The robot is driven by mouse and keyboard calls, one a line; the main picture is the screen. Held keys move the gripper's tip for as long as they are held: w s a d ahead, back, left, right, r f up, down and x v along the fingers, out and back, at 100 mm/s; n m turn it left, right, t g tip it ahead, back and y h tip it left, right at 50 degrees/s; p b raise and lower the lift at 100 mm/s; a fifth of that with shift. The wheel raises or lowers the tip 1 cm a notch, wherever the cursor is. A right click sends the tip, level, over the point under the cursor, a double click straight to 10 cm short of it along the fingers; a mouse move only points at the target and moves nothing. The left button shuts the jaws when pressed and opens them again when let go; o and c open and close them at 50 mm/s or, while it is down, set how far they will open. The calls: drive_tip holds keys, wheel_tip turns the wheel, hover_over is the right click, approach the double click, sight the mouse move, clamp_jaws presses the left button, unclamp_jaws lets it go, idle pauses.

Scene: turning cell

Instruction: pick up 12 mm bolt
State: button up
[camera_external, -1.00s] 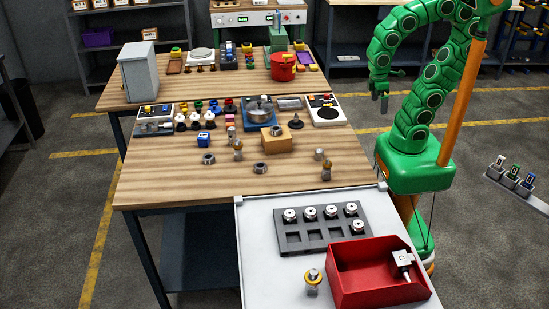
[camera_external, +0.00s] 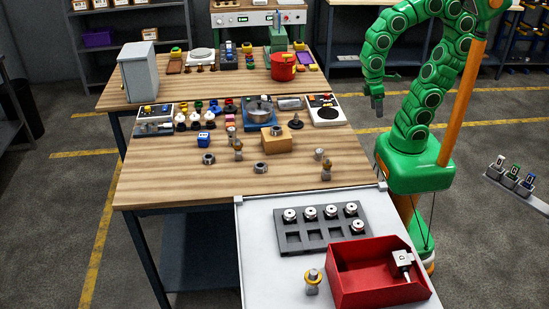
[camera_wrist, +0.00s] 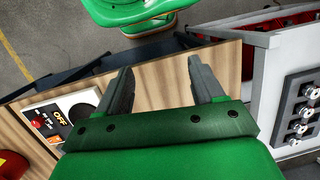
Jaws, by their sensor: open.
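No label marks the 12 mm bolt, so I cannot tell which piece it is. Small bolt-like metal pieces with brassy parts stand on the wooden bench: one at the middle (camera_external: 238,151), one near the front right (camera_external: 326,170), and a greyer piece (camera_external: 318,154) beside it. Another brass-topped piece (camera_external: 312,282) stands on the white cart. My gripper (camera_external: 376,104) hangs to the right of the bench, apart from all these pieces. In the wrist view my gripper (camera_wrist: 158,78) is open, with nothing between its fingers. No bolt is clear in that view.
A grey rack (camera_external: 277,238) with round-topped parts and a red bin (camera_external: 343,285) sit on the white cart (camera_external: 262,285). A yellow-brown block (camera_external: 286,141) and the ON/OFF panel (camera_external: 341,114) stand on the bench (camera_external: 150,185). The bench's front left is clear.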

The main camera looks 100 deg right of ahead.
drive_tip(key=w+a+f+m+g+y, duration=0.1)
drive_tip(key=w+a+f+m+y, duration=0.15)
drive_tip(key=w+a, duration=0.3)
drive_tip(key=w+a+f+m+g+y, duration=0.1)
drive_tip(key=w+a+f+m+y, duration=0.1)
drive_tip(key=w+a+m+y, duration=0.3)
drive_tip(key=m+t+y, duration=0.2)
drive_tip(key=m+y, duration=0.3)
drive_tip(key=m, duration=0.3)
approach(327, 163)
drive_tip(key=a, duration=0.1)
drive_tip(key=s+a+f, duration=0.1)
drive_tip(key=a, duration=0.1)
drive_tip(key=shift+s+f+h, duration=0.25)
drive_tip(key=shift+s+f, duration=0.1)
drive_tip(key=shift+s, duration=0.05)
drive_tip(key=shift+x, duration=1.4)
drive_tip(key=shift+w+f+x, duration=0.15)
drive_tip(key=shift+w+x, duration=0.05)
drive_tip(key=shift+x, duration=1.1)
drive_tip(key=shift+w+f+x, duration=0.1)
drive_tip(key=shift+w+x, duration=0.1)
drive_tip(key=shift+x, duration=1.05)
drive_tip(key=shift+w, duration=0.1)
clamp_jaws()
